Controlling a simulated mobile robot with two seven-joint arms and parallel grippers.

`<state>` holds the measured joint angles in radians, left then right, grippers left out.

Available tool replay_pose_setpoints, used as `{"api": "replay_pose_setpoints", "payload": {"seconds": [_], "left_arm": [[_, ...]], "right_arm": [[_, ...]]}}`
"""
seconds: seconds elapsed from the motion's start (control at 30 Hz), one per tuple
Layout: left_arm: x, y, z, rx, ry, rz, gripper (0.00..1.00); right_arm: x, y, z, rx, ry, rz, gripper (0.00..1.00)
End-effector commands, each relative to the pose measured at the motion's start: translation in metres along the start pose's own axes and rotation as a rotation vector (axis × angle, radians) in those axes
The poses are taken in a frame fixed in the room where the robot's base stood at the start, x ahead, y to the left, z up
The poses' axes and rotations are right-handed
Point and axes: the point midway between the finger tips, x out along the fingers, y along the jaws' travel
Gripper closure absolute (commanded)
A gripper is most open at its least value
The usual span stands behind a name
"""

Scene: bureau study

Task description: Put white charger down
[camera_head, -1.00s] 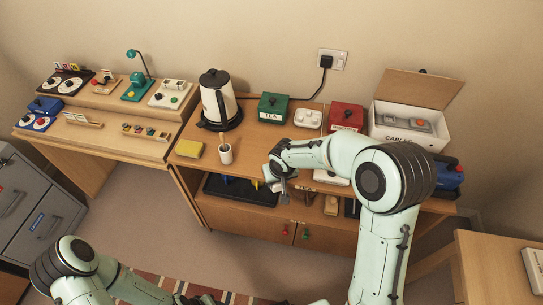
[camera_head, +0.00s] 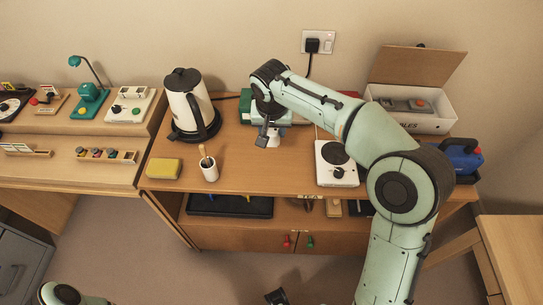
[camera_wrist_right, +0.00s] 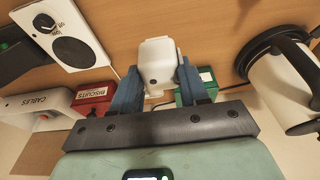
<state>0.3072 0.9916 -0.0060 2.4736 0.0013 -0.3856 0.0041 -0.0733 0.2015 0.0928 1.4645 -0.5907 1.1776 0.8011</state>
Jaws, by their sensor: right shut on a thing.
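The white charger (camera_wrist_right: 158,62) is a small blocky piece between the two blue-grey fingers of my right gripper (camera_wrist_right: 158,85) in the right wrist view. The fingers are shut on it. In the head view my right gripper (camera_head: 268,134) points down over the sideboard top (camera_head: 250,175), between the kettle and the white hotplate. The charger (camera_head: 274,142) shows there as a small pale patch, partly hidden by the gripper. I cannot tell whether it touches the wood. A piece of my left arm (camera_head: 70,294) shows at the bottom left; its fingers do not show.
A kettle (camera_head: 190,105), a cup (camera_head: 209,168) and a yellow sponge (camera_head: 164,168) stand to the left. A hotplate (camera_head: 337,164) and a cables box (camera_head: 430,115) are to the right. A green box (camera_head: 245,100) is behind the gripper. The front middle of the top is clear.

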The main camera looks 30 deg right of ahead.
Motion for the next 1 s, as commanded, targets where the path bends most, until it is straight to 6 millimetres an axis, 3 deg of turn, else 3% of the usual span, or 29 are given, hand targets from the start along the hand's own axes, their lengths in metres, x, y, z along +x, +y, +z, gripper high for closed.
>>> {"api": "replay_pose_setpoints", "payload": {"seconds": [0.1,0.23,0.47,0.73,1.0], "left_arm": [[0.007,-0.003,0.0,-0.001,-0.002,-0.001,0.57],[0.009,-0.004,0.0,-0.001,-0.003,-0.001,0.57],[0.011,-0.004,0.0,-0.001,-0.001,-0.001,0.57],[0.015,-0.004,-0.002,0.0,0.003,0.001,0.57],[0.014,-0.004,-0.002,0.0,0.004,0.001,0.57]], "right_arm": [[0.033,0.001,0.009,-0.001,-0.004,0.004,0.88],[0.055,0.0,0.015,-0.001,-0.003,0.002,0.88],[0.071,0.0,0.019,-0.001,-0.001,0.001,0.88],[0.106,0.0,0.028,-0.001,-0.002,0.002,0.88],[0.107,-0.001,0.028,-0.001,0.0,0.0,0.88]]}}
